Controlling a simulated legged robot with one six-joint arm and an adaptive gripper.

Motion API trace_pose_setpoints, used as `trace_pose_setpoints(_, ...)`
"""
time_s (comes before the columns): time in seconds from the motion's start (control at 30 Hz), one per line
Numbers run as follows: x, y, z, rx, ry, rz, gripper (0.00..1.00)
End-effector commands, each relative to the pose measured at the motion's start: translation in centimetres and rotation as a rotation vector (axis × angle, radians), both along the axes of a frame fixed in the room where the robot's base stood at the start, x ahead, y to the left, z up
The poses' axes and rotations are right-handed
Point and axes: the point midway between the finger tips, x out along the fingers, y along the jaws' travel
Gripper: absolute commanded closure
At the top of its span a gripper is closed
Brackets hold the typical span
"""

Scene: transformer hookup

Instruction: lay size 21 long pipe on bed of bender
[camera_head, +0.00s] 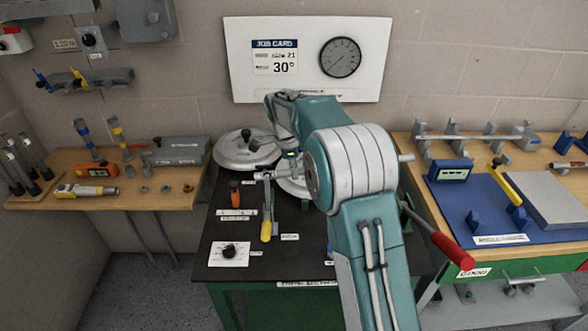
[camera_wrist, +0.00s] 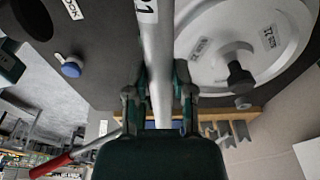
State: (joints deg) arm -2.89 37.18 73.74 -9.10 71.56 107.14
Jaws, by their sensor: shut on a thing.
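In the wrist view my gripper (camera_wrist: 160,95) is shut on a long grey pipe (camera_wrist: 158,50), which runs up between its two fingers. A white label at the top of the pipe is partly cut off. The bender's round grey die (camera_wrist: 215,35), marked 21, lies beside the pipe to the right. In the head view the bender's black top (camera_head: 225,258) is at the centre, and my arm covers much of it along with my gripper. A grey pipe end (camera_head: 406,158) shows right of my arm. I cannot tell whether the pipe touches the bed.
A red-handled lever (camera_head: 452,249) sticks out at the bender's right. A yellow-handled lever (camera_head: 266,231) stands on its left. A wooden bench (camera_head: 130,195) with tools is at left, and a bench with a blue mat (camera_head: 470,220) at right. The job card (camera_head: 275,58) reads 21 and 30°.

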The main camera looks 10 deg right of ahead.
Motion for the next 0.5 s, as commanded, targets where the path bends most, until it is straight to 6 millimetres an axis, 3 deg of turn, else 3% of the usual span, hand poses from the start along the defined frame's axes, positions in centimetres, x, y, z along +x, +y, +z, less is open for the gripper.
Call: trace_pose_setpoints(0.5,0.0,0.07,-0.65,-0.012,0.001,-0.003,1.0)
